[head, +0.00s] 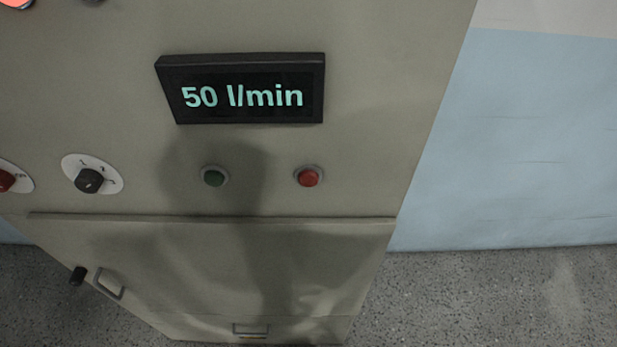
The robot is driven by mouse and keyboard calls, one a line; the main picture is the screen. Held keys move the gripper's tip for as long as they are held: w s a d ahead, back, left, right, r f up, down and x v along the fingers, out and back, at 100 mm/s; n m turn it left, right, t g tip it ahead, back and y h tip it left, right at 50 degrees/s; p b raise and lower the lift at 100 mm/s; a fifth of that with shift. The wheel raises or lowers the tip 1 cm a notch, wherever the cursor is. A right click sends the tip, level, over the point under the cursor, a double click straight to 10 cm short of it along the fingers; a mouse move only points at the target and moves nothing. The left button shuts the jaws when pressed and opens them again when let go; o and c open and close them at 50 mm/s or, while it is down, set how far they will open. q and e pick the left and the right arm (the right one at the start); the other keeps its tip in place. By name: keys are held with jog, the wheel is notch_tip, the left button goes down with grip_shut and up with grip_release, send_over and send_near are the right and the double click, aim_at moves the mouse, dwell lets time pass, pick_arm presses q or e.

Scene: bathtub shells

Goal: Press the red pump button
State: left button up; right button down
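A red button (308,177) with a grey ring sits on the front of a beige-grey cabinet (400,60), below a display. A dark green button (213,177) sits to its left at about the same height. The black display (240,89) above them reads "50 l/min". Nothing touches the red button. Neither of my grippers shows in the head view.
A black rotary knob (89,180) on a white dial is left of the buttons. Another red control (6,180) is cut off at the left edge. A ledge and a door with a handle (108,284) lie below. Speckled floor (480,300) is clear at the right.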

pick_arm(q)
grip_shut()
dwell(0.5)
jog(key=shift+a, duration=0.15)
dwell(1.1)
